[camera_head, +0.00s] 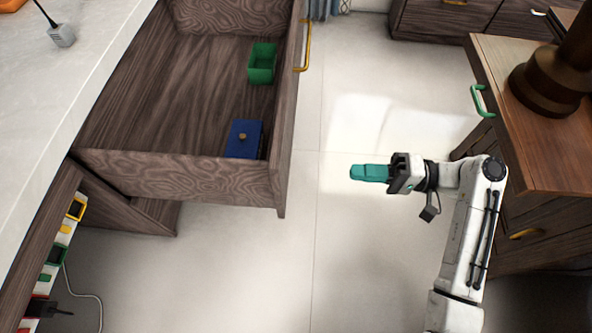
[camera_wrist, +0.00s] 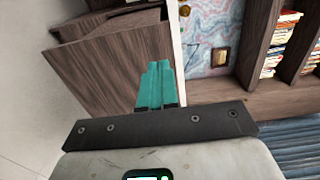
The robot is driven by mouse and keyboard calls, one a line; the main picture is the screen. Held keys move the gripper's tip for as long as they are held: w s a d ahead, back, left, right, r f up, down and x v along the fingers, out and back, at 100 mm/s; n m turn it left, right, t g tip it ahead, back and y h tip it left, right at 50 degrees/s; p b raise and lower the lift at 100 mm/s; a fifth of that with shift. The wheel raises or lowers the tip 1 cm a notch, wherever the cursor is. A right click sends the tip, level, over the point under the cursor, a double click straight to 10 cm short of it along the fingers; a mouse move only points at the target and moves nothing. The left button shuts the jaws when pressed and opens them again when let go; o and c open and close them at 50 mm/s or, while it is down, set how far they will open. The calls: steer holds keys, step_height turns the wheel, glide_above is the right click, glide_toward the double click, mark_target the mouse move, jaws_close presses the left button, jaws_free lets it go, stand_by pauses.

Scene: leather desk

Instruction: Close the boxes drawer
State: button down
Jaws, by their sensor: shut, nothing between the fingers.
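The drawer (camera_head: 170,173) of dark wood is pulled out from under the pale desk top, at the upper left of the head view. Inside it lie a green open box (camera_head: 262,64) and a blue box with a small knob (camera_head: 243,139). A yellow handle (camera_head: 303,48) is on its front panel. My gripper (camera_head: 358,172), with teal fingers, is shut and empty. It is to the right of the drawer and apart from it in the head view. In the wrist view the teal fingers (camera_wrist: 155,85) point toward a dark wood panel (camera_wrist: 115,75).
A wooden cabinet (camera_head: 530,150) with a green handle (camera_head: 479,101) stands on the right, a dark round object (camera_head: 548,82) on top. Pale floor (camera_head: 250,260) is open between the furniture. A shelf with books (camera_wrist: 280,45) shows in the wrist view.

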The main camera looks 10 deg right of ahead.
mark_target(280, 166)
steer(key=x, duration=0.7)
steer(key=b+x, duration=0.1)
steer(key=x, duration=0.6)
steer(key=shift+r+b, duration=0.2)
steer(key=shift+b, duration=0.1)
